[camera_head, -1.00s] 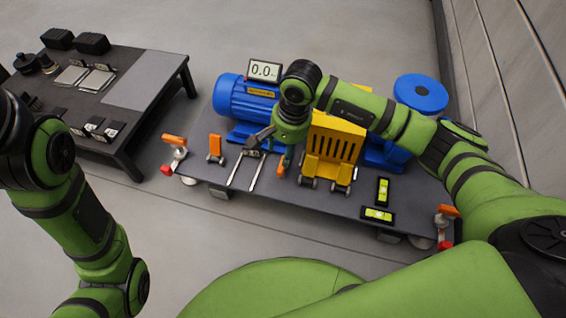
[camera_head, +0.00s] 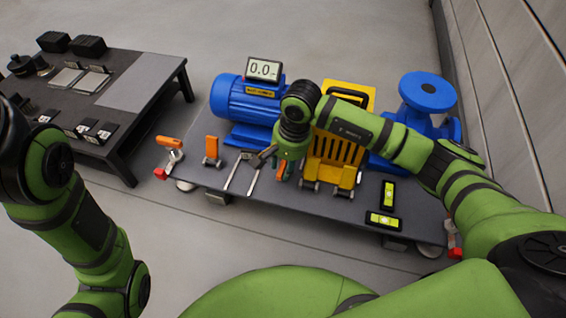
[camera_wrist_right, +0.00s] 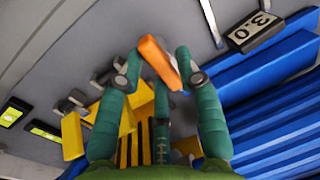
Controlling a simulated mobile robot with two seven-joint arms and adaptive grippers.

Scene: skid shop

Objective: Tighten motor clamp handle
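The blue motor (camera_head: 243,103) sits on the dark skid plate (camera_head: 345,214), left of my right arm. An orange clamp handle (camera_head: 211,148) stands upright in front of the motor. Another orange handle (camera_head: 280,172) shows partly under my right gripper (camera_head: 275,160).
A yellow slotted block (camera_head: 335,150) stands right of the gripper, with a blue flanged part (camera_head: 428,92) behind. Silver bars (camera_head: 238,170) and two yellow-green levels (camera_head: 383,219) lie on the plate. A dark table (camera_head: 140,80) stands left.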

